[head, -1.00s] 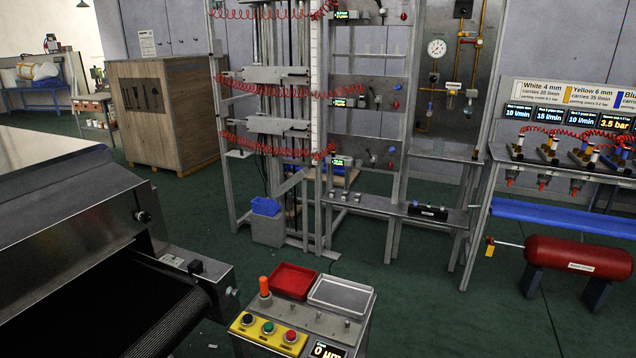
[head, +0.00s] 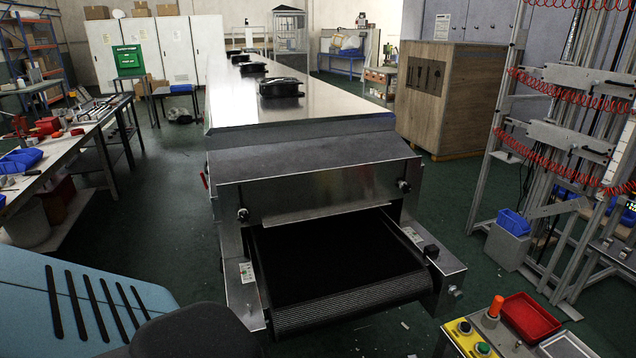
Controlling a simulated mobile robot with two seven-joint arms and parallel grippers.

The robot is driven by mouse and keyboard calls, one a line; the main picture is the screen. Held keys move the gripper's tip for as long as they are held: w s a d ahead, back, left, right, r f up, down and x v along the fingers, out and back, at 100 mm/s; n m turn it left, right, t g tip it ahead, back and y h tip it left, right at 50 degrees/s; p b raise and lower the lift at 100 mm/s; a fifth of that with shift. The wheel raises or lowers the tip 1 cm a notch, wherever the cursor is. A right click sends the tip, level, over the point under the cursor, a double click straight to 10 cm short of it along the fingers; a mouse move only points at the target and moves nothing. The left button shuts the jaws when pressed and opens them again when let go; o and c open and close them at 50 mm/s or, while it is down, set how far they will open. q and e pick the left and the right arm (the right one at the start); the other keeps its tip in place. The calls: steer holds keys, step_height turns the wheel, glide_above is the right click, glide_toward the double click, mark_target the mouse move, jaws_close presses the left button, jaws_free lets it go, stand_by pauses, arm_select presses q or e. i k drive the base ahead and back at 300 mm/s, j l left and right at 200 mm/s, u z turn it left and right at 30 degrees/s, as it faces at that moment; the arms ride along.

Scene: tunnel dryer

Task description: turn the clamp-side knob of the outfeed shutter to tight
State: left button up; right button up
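The tunnel dryer (head: 310,120) stands in the middle of the head view, with its open end facing me. The outfeed shutter (head: 320,195) is a metal plate across the opening above the black belt (head: 335,265). A dark knob (head: 242,214) sits at the shutter's left side and another dark knob (head: 404,186) at its right side. I cannot tell which one is on the clamp side, nor how far either is turned. Small white labels (head: 246,272) lie on the side rails; their text is too small to read. Neither gripper is in view.
A control box with buttons (head: 470,340) and a red tray (head: 528,318) stand at the bottom right. A metal frame with red coiled hoses (head: 560,90) is at the right, a wooden crate (head: 450,100) behind. A workbench (head: 60,155) runs along the left. Green floor (head: 185,230) is free left of the dryer.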

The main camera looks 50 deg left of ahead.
mark_target(244, 216)
steer(key=u, duration=1.45)
